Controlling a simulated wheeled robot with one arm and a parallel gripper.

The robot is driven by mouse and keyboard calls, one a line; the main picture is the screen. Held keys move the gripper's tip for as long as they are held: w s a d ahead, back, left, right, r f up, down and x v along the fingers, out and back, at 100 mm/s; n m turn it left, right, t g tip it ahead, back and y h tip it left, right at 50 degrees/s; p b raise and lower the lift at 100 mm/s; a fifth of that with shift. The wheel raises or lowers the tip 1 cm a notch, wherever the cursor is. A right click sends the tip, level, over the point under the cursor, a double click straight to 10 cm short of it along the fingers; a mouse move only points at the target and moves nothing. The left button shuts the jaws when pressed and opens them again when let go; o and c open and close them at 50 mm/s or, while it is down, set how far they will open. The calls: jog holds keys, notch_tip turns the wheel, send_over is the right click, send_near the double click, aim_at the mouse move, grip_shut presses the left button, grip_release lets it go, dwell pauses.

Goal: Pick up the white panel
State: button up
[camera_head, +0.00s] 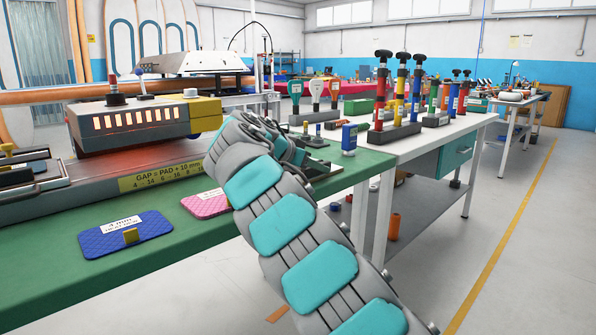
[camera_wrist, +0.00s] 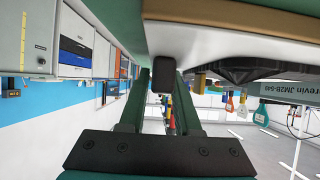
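The only white panel-like thing I can make out is a wide, low white hood (camera_head: 193,62) behind the grey and yellow machine in the head view; I cannot tell whether it is the white panel. In the wrist view a broad white surface (camera_wrist: 225,42) fills the upper right, and I cannot tell what it belongs to. My gripper (camera_wrist: 160,75) shows its two dark green fingers apart in the wrist view. Nothing is clearly held between them; a small dark block shows near their tips. In the head view my arm hides the gripper.
The green bench (camera_head: 150,265) holds a blue pad (camera_head: 125,236), a pink pad (camera_head: 207,204) and the grey and yellow machine (camera_head: 130,122). A white table (camera_head: 425,142) with coloured pumps (camera_head: 400,90) stands behind my arm. The floor at right is clear.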

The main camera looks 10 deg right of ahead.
grip_shut()
dwell(1.0)
